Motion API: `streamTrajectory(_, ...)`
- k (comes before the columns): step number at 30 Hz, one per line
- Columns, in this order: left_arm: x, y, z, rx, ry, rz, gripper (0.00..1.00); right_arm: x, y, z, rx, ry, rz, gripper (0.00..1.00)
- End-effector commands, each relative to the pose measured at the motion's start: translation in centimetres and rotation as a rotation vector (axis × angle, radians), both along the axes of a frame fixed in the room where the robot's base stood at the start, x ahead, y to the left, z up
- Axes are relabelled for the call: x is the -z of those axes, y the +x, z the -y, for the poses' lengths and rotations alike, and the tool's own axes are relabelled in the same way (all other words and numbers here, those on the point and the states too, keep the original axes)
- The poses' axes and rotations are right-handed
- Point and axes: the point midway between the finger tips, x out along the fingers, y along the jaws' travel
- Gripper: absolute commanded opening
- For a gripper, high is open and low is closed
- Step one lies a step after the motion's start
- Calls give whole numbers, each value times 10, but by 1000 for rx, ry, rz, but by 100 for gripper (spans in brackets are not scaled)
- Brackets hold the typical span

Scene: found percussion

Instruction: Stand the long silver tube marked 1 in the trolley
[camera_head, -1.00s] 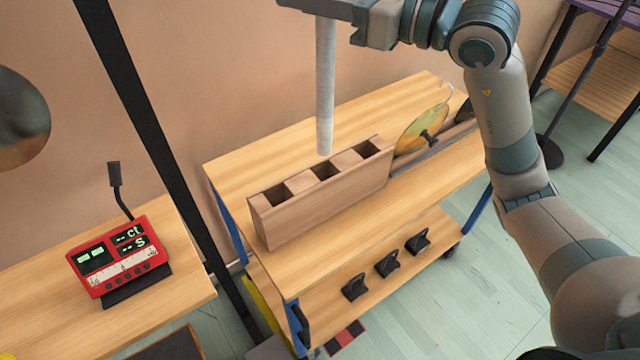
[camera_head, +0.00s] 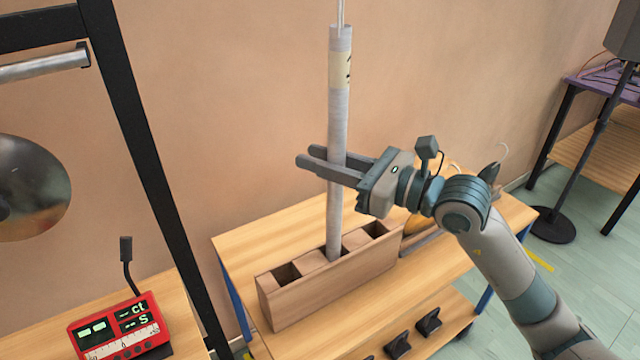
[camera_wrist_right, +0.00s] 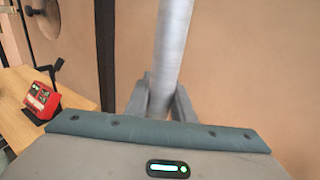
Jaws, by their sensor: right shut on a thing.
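The long silver tube (camera_head: 338,120) stands upright in the head view, with a cream label (camera_head: 341,70) near its top whose dark mark is only partly seen. My right gripper (camera_head: 309,156) is shut around the tube at about mid-height; the tube also rises between the fingers in the right wrist view (camera_wrist_right: 172,50). The tube's lower end meets the middle opening of the wooden block (camera_head: 330,292) on the trolley (camera_head: 245,240). I cannot tell how deep it reaches. The openings on either side look empty. My left gripper is not in view.
A red display box (camera_head: 120,330) sits on a wooden table at the left. A black frame post (camera_head: 150,170) stands between that table and the trolley. Dark clips (camera_head: 398,345) sit on the trolley's lower shelf. A metal disc (camera_head: 30,188) hangs at far left.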

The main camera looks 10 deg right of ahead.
Motion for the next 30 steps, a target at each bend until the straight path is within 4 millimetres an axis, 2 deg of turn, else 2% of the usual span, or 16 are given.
streamTrajectory(4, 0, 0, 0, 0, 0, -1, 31, 14, 0, 0, 1, -1, 0, 0)
streamTrajectory(16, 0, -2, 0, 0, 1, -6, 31, 17, 0, 0, 0, 0, 1, 0)
streamTrajectory(24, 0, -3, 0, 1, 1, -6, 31, 47, 0, 0, 0, -1, -3, 0)
streamTrajectory(30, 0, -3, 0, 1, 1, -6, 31, 54, 0, 0, 0, 1, 1, 0)
